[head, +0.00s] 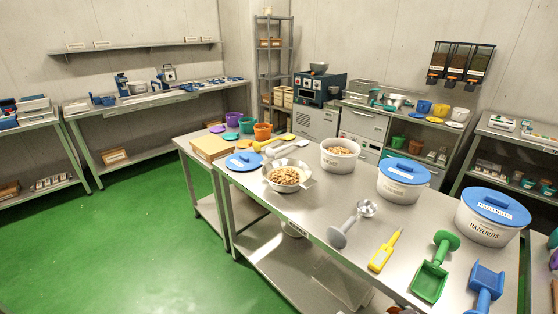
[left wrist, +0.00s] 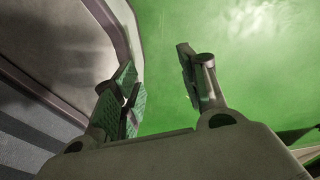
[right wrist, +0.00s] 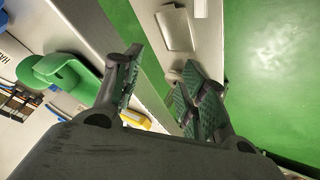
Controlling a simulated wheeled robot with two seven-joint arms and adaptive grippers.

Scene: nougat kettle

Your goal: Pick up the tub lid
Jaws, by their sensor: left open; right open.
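A loose blue tub lid (head: 244,161) with a white label lies flat on the steel table, left of a metal pan of nuts (head: 287,176). An open white tub (head: 340,158) with nuts stands behind the pan. Two more white tubs on the right wear blue lids (head: 404,170) (head: 497,205); the nearer is labelled hazelnuts. My left gripper (left wrist: 158,85) is open and empty over green floor in the left wrist view. My right gripper (right wrist: 157,85) is open and empty by the table's edge in the right wrist view. Neither gripper shows in the head view, and neither is near the lid.
A cardboard-coloured box (head: 211,147) and coloured cups stand beyond the loose lid. Green floor (head: 130,235) is clear on the left.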

